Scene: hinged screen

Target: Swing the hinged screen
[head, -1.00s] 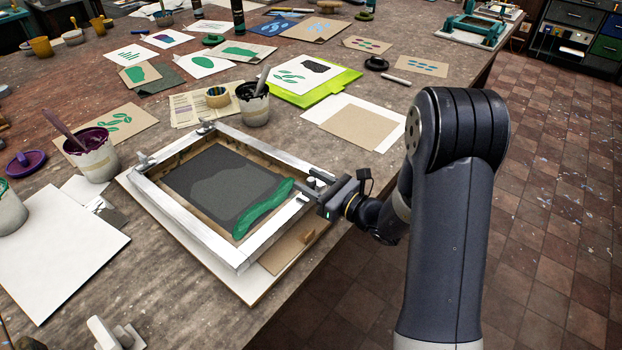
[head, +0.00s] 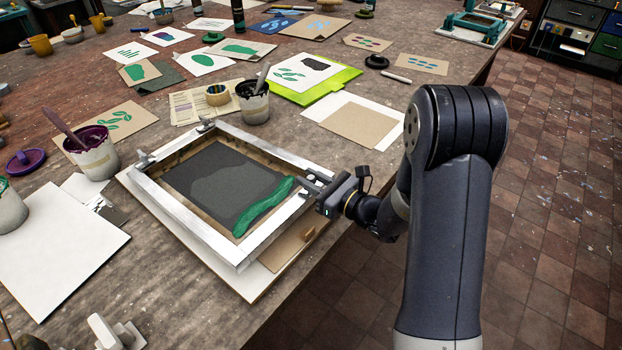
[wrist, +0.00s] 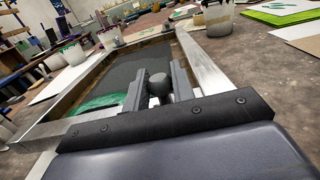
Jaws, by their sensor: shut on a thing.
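The hinged screen (head: 180,215) is a pale metal frame with dark grey mesh and a green ink streak along its right side. It lies low, nearly flat, over a white base board (head: 262,284). Two hinge clamps (head: 205,125) hold its far-left edge. My gripper (head: 318,186) is at the frame's right side, near the right corner. In the wrist view my gripper (wrist: 160,88) has its two fingers closed around a round grey knob (wrist: 160,84) at the frame's edge. The knob's join to the frame is hidden.
A black ink pot (head: 254,104) stands just behind the screen, and a purple ink pot (head: 94,155) stands to its left. White paper (head: 60,240) lies at left. Printed sheets cover the back of the table. The table's edge runs along the right, with open floor beyond.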

